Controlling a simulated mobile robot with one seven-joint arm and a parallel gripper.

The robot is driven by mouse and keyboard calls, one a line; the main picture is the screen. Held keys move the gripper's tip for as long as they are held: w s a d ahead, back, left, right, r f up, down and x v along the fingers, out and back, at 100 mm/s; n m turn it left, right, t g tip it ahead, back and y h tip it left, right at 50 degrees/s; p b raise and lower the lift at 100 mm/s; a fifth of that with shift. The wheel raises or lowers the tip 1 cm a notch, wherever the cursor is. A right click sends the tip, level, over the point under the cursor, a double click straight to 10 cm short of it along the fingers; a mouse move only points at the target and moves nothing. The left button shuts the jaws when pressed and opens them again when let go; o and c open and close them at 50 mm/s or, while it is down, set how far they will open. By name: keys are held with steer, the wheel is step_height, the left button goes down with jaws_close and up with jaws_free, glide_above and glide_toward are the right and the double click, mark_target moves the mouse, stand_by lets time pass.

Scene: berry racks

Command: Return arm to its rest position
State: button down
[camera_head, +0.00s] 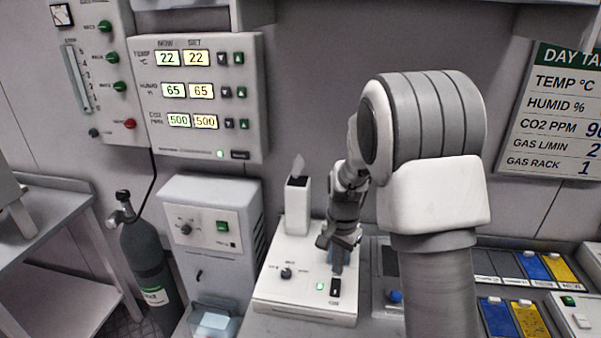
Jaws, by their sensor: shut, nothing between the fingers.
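My arm rises from the lower right of the head view, bends at a large white and grey joint, and reaches away toward the bench. My gripper (338,264) points down over the right part of a white bench device (275,254). It is shut and I see nothing held in it. The tips are just behind a black switch (336,287) and a green light on the device. I cannot tell whether they touch its top. My forearm hides part of the wall and bench behind it.
A white post (298,206) stands at the device's back left. A white cabinet (212,232), gas cylinder (148,262) and metal table (60,200) are at left. Blue and yellow packets (533,266) lie in a tray at right. A control panel (205,97) hangs above.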

steer(key=s+r+n+t, duration=0.2)
steer(key=s+r+n, duration=0.1)
steer(key=s+r, duration=0.55)
steer(key=s+r+n+t, duration=0.25)
steer(key=s+r, duration=0.35)
steer(key=r, duration=0.5)
steer(key=s+r+n+t, duration=0.1)
steer(key=s+r+n, duration=0.1)
steer(key=s, duration=0.7)
steer(key=shift+s+d+n, duration=0.25)
steer(key=shift+n, duration=0.5)
